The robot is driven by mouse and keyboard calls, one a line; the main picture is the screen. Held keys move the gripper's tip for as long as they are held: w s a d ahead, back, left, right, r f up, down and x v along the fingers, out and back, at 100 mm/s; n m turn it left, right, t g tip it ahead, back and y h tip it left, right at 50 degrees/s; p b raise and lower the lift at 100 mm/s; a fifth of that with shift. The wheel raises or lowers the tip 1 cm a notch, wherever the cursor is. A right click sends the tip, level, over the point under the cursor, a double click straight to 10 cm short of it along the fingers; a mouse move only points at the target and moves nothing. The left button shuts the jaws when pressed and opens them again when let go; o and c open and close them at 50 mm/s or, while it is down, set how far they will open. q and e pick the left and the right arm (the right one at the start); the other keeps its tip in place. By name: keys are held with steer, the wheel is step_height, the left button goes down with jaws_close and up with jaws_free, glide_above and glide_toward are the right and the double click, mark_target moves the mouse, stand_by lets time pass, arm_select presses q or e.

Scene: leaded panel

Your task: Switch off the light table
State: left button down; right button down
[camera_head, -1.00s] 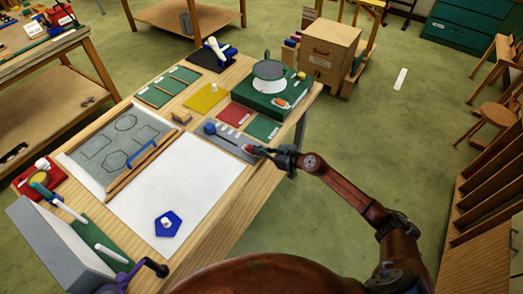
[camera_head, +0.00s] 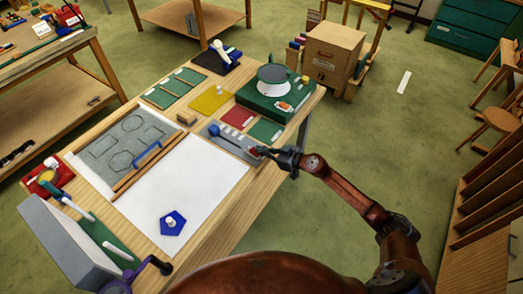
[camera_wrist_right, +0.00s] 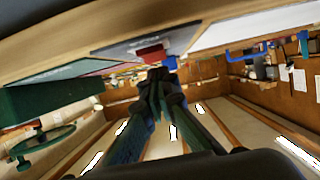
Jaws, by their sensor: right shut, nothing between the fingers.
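The light table's white surface (camera_head: 190,185) lies in the middle of the wooden workbench in the head view. I cannot tell whether it is lit. A grey control strip (camera_head: 232,141) lies at its upper right, with a blue knob at its left and a small red part (camera_head: 254,153) at its right end. My right gripper (camera_head: 265,151) is shut and empty, its tips close beside the red part. In the wrist view the shut fingers (camera_wrist_right: 160,78) point at the red part (camera_wrist_right: 150,54); whether they touch is unclear. My left gripper is not in view.
A blue pentagon (camera_head: 173,222) with a pale knob lies on the white surface. A grey patterned panel (camera_head: 120,140) and wooden bars lie left of it.

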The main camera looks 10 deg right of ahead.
steer(key=shift+s+d+r+p, duration=0.15)
steer(key=shift+r+p, duration=1)
steer(key=shift+p, duration=0.35)
steer(key=shift+s+d+r+p, duration=0.1)
steer(key=shift+r+p, duration=1.05)
steer(key=shift+p, duration=0.3)
steer(key=s+d, duration=0.6)
steer(key=s, duration=0.1)
steer(key=shift+s+d+b, duration=0.25)
steer(key=shift+d+b, duration=0.1)
steer(key=shift+b, duration=0.1)
steer(key=shift+f, duration=0.1)
